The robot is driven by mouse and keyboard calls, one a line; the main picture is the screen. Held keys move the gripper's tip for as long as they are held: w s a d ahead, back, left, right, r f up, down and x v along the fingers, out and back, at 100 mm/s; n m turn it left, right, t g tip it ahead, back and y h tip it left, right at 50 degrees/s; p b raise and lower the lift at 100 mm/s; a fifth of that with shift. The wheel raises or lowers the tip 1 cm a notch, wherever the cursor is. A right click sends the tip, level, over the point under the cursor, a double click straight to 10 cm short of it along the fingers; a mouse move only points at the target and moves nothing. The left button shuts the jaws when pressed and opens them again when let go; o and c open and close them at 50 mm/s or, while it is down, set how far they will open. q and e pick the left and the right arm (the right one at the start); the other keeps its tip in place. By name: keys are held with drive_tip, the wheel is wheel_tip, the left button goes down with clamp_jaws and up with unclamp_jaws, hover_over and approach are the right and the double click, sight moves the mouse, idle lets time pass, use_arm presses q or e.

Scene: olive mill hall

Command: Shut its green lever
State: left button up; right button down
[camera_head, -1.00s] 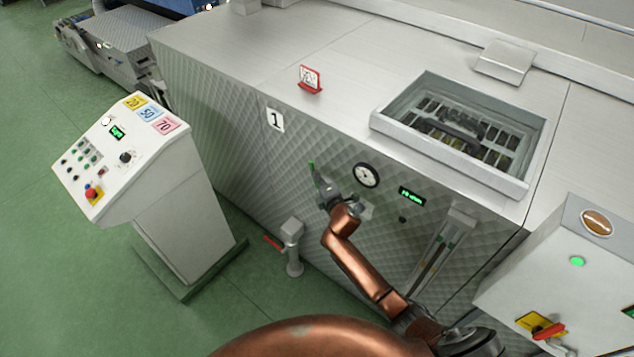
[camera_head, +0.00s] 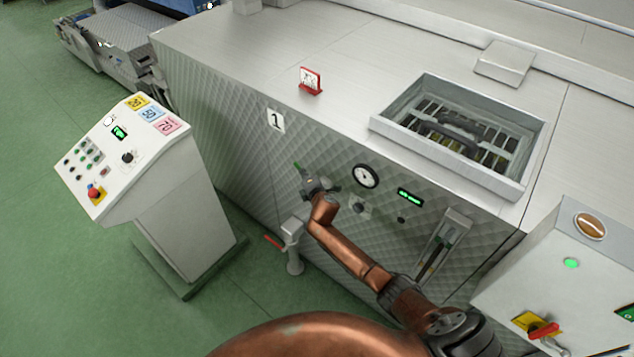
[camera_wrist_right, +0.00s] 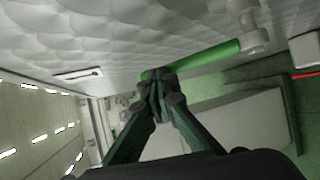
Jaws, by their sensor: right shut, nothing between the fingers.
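The green lever (camera_wrist_right: 205,58) shows in the right wrist view as a long bar beside the quilted metal wall, joined to a pale fitting at its right end. In the head view only a small green tip (camera_head: 298,166) shows, just above and left of my right gripper (camera_head: 308,180); the rest is hidden behind it. My right gripper is shut and empty. Its fingertips (camera_wrist_right: 156,80) are at the lever's left end in the wrist view, overlapping it; I cannot tell whether they touch. My left gripper is not in view.
The quilted machine front (camera_head: 225,140) carries a number 1 plate (camera_head: 275,121), a round gauge (camera_head: 366,176) and a green display (camera_head: 410,196). A red-handled valve post (camera_head: 293,245) stands below my right gripper. A control console (camera_head: 135,150) stands left on green floor.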

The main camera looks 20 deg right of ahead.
drive_tip(key=shift+w+a+f+b, duration=0.25)
drive_tip(key=shift+w+f+b, duration=0.25)
drive_tip(key=shift+f+b, duration=0.25)
drive_tip(key=shift+w+a+f+b, duration=0.3)
drive_tip(key=shift+w+f+b, duration=0.15)
drive_tip(key=shift+f+b, duration=0.25)
drive_tip(key=shift+w+a+f+b, duration=0.25)
drive_tip(key=shift+w+f+b, duration=0.3)
drive_tip(key=shift+f, duration=0.25)
drive_tip(key=s+a+r+p, duration=0.2)
drive_tip(key=a+r, duration=0.1)
drive_tip(key=r, duration=0.3)
drive_tip(key=s+a+r+p, duration=0.1)
drive_tip(key=a+r+p, duration=0.1)
drive_tip(key=r, duration=0.4)
drive_tip(key=shift+s+a, duration=0.35)
drive_tip(key=shift+a, duration=0.1)
